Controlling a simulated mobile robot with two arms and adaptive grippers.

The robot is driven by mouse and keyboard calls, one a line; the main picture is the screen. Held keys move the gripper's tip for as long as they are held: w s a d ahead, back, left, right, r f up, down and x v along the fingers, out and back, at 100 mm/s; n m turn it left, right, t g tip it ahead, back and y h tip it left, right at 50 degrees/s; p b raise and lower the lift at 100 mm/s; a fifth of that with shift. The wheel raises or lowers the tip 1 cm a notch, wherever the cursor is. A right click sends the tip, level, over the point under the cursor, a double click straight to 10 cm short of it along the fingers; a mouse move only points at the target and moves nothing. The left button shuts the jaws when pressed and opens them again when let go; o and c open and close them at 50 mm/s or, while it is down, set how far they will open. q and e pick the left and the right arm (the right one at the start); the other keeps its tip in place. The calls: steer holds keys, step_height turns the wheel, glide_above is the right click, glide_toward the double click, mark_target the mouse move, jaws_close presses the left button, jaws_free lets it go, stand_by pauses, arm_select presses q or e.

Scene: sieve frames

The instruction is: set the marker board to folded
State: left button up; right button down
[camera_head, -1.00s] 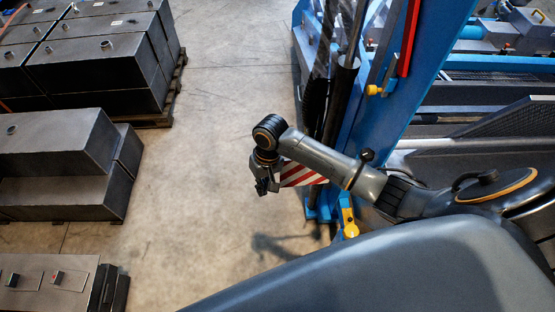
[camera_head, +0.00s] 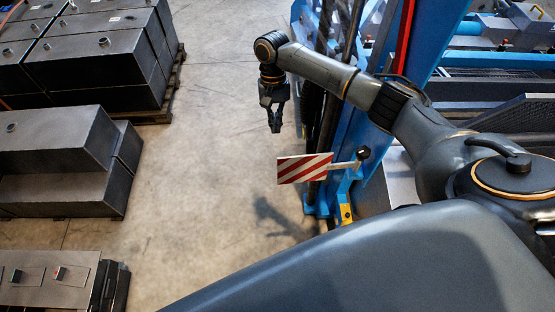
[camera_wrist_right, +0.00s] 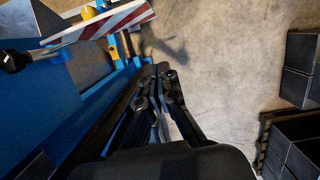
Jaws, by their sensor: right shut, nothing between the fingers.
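The marker board (camera_head: 304,168) is a small plate with red and white diagonal stripes. In the head view it sticks out to the left from the blue machine post, on a light arm with a dark knob (camera_head: 363,153). It also shows at the upper left of the right wrist view (camera_wrist_right: 105,28). My right gripper (camera_head: 275,129) is shut and empty, pointing down, above and slightly left of the board in the picture, apart from it. Its closed fingers show in the right wrist view (camera_wrist_right: 160,72). My left gripper is in neither view.
The blue post (camera_head: 425,50) with a red strip stands right of the board, with dark hoses beside it. Dark grey boxes (camera_head: 100,60) are stacked at the left. The concrete floor (camera_head: 215,130) between is clear.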

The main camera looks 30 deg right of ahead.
mark_target(278, 161)
steer(key=shift+f, duration=0.15)
steer(key=s+f+b, duration=0.2)
steer(key=f, duration=0.1)
steer(key=s+a+f+b, duration=0.1)
steer(key=s+f+b, duration=0.1)
steer(key=f, duration=0.1)
steer(key=s+a+f+b, duration=0.1)
steer(key=s+f+b, duration=0.1)
steer(key=f, duration=0.1)
steer(key=shift+a+f, duration=0.2)
stand_by(0.4)
